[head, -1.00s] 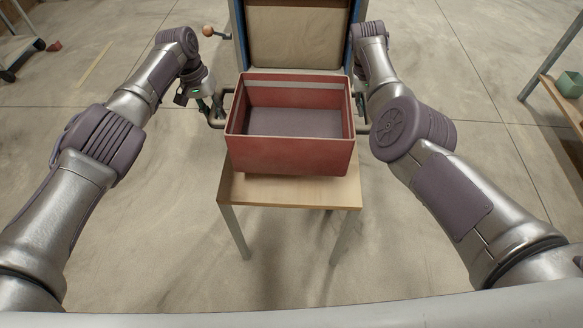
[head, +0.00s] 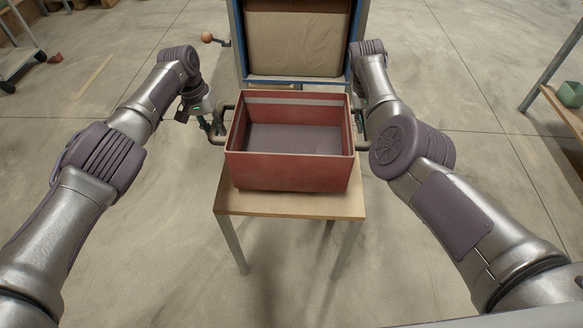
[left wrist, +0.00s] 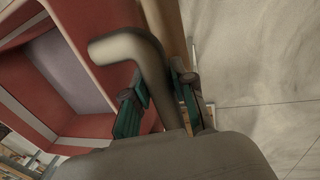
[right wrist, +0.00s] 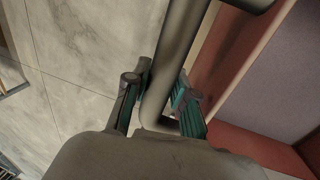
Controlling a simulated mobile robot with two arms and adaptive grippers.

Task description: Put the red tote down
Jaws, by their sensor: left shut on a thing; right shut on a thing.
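The red tote (head: 290,172) is an open, empty-looking box with a greyish floor, upright over a small wooden table (head: 290,204). Its underside is close to the tabletop; I cannot tell whether it touches. My left gripper (head: 214,128) is shut on the tote's left bar handle (head: 229,108). In the left wrist view, the fingers (left wrist: 160,97) straddle this dark, bent handle (left wrist: 125,45). My right gripper is mostly hidden behind my arm in the head view. In the right wrist view, its fingers (right wrist: 157,95) are shut around the right handle (right wrist: 180,45).
A blue-framed machine (head: 296,42) with a pale panel stands behind the table, with an orange-knobbed lever (head: 207,38) at its left. A shelf with a green bin (head: 570,94) is at the far right. A cart (head: 20,50) is at the far left. Floor around the table is clear.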

